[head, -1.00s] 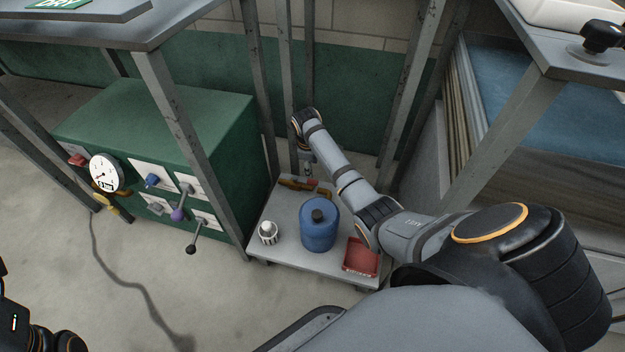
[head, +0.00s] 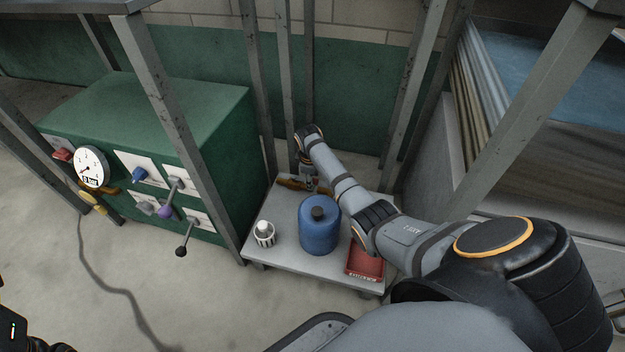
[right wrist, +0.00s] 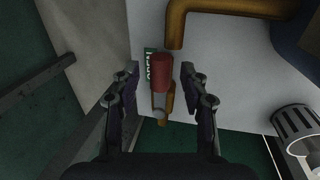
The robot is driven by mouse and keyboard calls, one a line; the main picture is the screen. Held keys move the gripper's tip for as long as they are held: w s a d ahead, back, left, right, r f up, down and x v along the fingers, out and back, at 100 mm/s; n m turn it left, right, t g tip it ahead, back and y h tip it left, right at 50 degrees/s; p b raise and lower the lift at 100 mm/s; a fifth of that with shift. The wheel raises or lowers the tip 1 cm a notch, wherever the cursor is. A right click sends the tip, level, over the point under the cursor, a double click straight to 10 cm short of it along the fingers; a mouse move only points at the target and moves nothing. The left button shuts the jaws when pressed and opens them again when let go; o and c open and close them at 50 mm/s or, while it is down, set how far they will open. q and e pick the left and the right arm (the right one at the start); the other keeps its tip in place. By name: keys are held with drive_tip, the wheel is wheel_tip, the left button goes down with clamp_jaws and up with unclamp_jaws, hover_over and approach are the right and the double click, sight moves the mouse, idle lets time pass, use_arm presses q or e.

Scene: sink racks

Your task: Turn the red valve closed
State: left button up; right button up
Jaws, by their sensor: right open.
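The red valve handle (right wrist: 161,72) is a short red cylinder on a brass-coloured fitting, seen in the right wrist view against a pale panel. My right gripper (right wrist: 160,72) is open, with one finger on each side of the handle and a visible gap on both sides. A small green label (right wrist: 148,65) with white letters is beside the handle; I cannot read it surely. In the head view my right gripper (head: 310,186) is down at the back of the low shelf, by brownish pipework (head: 290,184), and the valve is mostly hidden there. My left gripper's fingers are out of frame.
The low grey shelf (head: 281,257) also holds a blue canister (head: 320,230), a white ribbed cup (head: 264,234) and a red tray (head: 364,265). A green cabinet (head: 190,105) with a gauge (head: 91,167) and several knobs stands left. Metal posts (head: 163,90) rise around the shelf.

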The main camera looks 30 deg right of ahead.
clamp_jaws()
idle(0.3)
